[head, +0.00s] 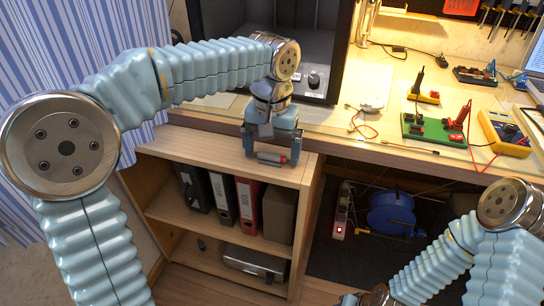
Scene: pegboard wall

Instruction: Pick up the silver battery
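The silver battery (270,157), a small cylinder with a reddish end, lies on its side on top of the wooden shelf unit, near its front edge. My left gripper (272,150) points down right above it. Its two fingers are spread, one near each end of the battery, with a gap visible between them. Whether a finger touches the battery is hard to tell. My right arm shows at the lower right, and its gripper is outside the picture.
The wooden shelf unit (306,178) holds several binders and a metal box (255,262). The workbench behind carries a green board (434,130), a yellow multimeter (503,133), loose leads and a dark open-fronted box. A blue cable reel (391,212) sits under the bench.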

